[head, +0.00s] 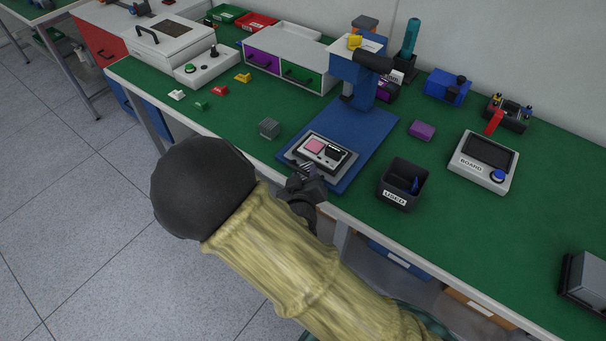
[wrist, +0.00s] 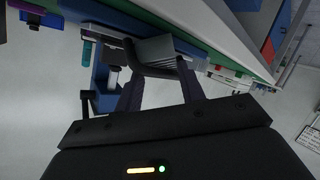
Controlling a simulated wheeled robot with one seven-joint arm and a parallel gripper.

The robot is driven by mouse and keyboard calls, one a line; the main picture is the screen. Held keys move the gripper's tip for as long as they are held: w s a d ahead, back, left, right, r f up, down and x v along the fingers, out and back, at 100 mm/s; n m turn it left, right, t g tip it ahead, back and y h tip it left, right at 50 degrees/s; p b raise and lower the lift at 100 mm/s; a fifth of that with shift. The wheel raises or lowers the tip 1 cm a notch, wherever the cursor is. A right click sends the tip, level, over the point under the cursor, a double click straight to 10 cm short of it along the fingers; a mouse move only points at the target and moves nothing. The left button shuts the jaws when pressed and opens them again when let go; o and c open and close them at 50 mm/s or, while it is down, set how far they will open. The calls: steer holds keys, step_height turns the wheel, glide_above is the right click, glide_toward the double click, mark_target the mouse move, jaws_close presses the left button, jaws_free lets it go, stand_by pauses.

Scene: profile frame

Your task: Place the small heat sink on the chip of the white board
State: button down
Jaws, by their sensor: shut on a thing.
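My gripper (head: 306,180) is shut on the small heat sink, a grey finned block. The heat sink (wrist: 157,48) shows between the fingertips (wrist: 157,68) in the wrist view; in the head view it is a small striped patch (head: 306,169), partly hidden by my gripper. The white board (head: 309,157) sits in a dark tray on the blue base of a press. It carries a pink square (head: 314,146) and a black part (head: 336,153); I cannot tell which is the chip. The heat sink is near the board's front edge, apart from the pink square.
A grey block (head: 269,128) stands left of the blue press base (head: 355,137). A black bin labelled USED (head: 404,185) stands to the right. The blue press column (head: 352,82) rises behind the board. A white BOARD box (head: 483,163) stands farther right. Green table is clear around the purple block (head: 422,130).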

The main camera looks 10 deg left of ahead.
steer(key=shift+d, duration=0.5)
steer(key=shift+s+d+r+p, duration=0.2)
steer(key=shift+s+d, duration=0.1)
steer(key=shift+s, duration=0.3)
steer(key=shift+s+d+r+p, duration=0.2)
steer(key=shift+s+d, duration=0.1)
steer(key=shift+s, duration=0.3)
steer(key=shift+s+d+r+p, duration=0.1)
steer(key=shift+s+d+p, duration=0.2)
steer(key=shift+p, duration=0.4)
steer(key=shift+s+d+r+p, duration=0.1)
steer(key=shift+s+p, duration=0.25)
steer(key=shift+p, duration=0.35)
steer(key=shift+s+d+r+p, duration=0.1)
steer(key=shift+s+d+p, duration=0.45)
steer(key=shift+p, duration=1.1)
steer(key=shift+s+d+p, duration=0.3)
steer(key=shift+s+p, duration=0.3)
steer(key=shift+p, duration=1.05)
